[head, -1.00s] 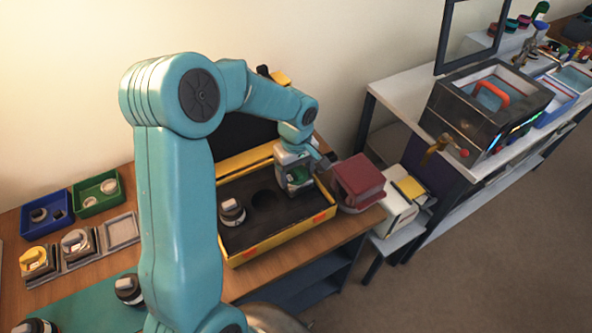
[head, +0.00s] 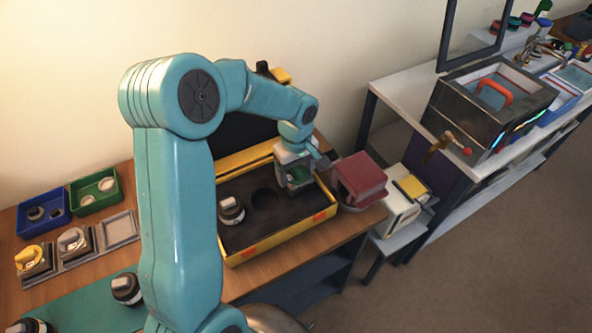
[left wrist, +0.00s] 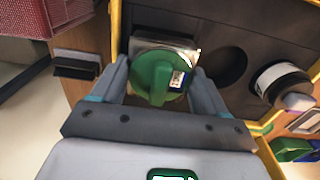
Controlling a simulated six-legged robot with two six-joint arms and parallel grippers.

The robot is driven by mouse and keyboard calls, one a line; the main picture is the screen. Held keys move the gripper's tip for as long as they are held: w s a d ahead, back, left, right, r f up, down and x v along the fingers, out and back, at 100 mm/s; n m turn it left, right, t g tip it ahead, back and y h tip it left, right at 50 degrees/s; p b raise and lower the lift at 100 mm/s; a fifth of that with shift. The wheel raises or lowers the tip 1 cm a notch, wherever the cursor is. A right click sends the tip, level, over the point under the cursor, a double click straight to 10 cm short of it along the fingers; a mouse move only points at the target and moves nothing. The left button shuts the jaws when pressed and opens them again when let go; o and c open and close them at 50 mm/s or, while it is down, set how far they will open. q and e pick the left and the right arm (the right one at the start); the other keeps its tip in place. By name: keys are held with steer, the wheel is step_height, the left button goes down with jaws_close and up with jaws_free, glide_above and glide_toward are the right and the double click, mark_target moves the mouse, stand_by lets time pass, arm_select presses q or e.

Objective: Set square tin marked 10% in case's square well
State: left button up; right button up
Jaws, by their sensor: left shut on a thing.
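The yellow-edged case (head: 247,250) lies open on the wooden bench, with a dark foam insert. My left gripper (head: 297,181) is over the right part of the insert. In the left wrist view my left gripper (left wrist: 160,88) is shut on a square metal tin (left wrist: 185,46) with a round green knob (left wrist: 157,72) on top. A small white label shows on the knob, too small to read. The tin covers the foam beneath it, so the square well is hidden, and I cannot tell how deep the tin sits. My right gripper is not in view.
A dark lens piece (head: 231,209) stands in the insert left of an empty round well (head: 264,198). A dark red box (head: 361,178) stands close right of the case. Other square tins (head: 75,242) sit on a grey rack at the left, beside blue and green trays (head: 96,192).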

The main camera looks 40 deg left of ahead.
arm_select(q)
steer(key=shift+w+f, duration=0.2)
steer(key=shift+f, duration=0.2)
steer(key=shift+s+f+b, duration=0.1)
steer(key=shift+f+b, duration=0.05)
steer(key=shift+b, duration=0.25)
steer(key=shift+f+b, duration=0.4)
steer(key=shift+f, duration=0.05)
steer(key=shift+f, duration=0.15)
steer(key=o, duration=1.1)
steer(key=shift+r, duration=0.2)
